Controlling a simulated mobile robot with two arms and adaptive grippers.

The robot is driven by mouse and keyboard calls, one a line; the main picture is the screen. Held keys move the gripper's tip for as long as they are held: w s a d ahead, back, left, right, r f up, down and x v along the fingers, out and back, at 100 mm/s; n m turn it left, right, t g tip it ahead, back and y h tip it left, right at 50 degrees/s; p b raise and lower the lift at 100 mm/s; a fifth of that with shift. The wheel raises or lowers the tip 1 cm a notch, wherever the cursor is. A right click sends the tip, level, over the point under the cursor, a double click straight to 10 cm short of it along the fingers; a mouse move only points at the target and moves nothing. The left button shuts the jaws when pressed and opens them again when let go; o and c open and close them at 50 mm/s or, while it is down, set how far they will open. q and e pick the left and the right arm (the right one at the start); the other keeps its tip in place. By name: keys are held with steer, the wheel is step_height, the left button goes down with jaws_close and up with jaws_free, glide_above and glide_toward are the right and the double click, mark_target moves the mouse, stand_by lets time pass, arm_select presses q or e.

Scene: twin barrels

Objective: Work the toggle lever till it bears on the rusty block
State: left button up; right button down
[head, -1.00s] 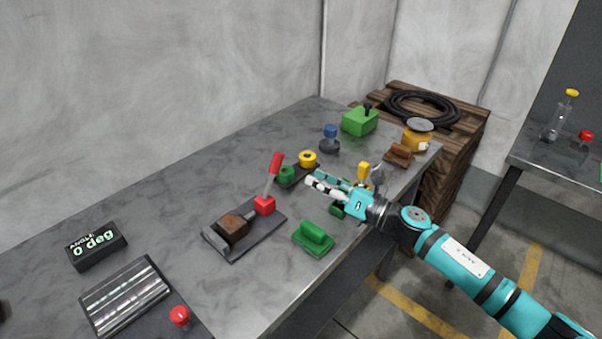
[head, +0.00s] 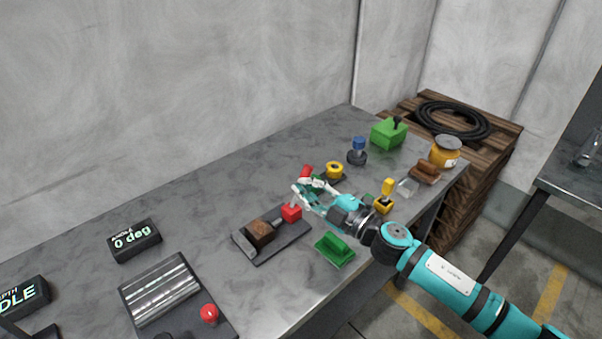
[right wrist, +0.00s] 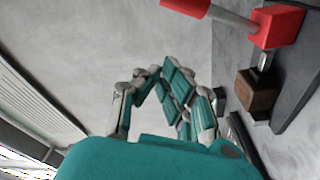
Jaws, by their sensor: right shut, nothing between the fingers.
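The toggle lever has a red handle (head: 306,171), a metal rod and a red base block (head: 291,212). It stands raised, leaning slightly right in the head view. The rusty block (head: 261,232) sits on the same dark plate (head: 276,248), left of the base. In the right wrist view the handle (right wrist: 186,6) is at the top and the rusty block (right wrist: 256,92) at the right. A short metal arm reaches from the base towards the block; I cannot tell if they touch. My right gripper (head: 297,190) is shut and empty, overlapping the rod in the head view; contact is unclear. My left gripper is out of view.
A yellow-topped device (head: 385,195), a yellow ring piece (head: 335,170) and a blue-knobbed piece (head: 357,150) stand behind. An angle display (head: 134,240) and a ribbed metal plate (head: 160,290) lie left.

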mark_target(301, 176)
steer(key=x, duration=0.6)
steer(key=d+f, duration=0.1)
steer(key=w+d+f, duration=0.1)
steer(key=d, duration=0.1)
steer(key=shift+w+d, duration=0.1)
steer(key=shift+d, duration=0.05)
steer(key=shift+w+d+f, duration=0.3)
steer(key=shift+w+d, duration=0.35)
steer(key=shift+d, duration=0.3)
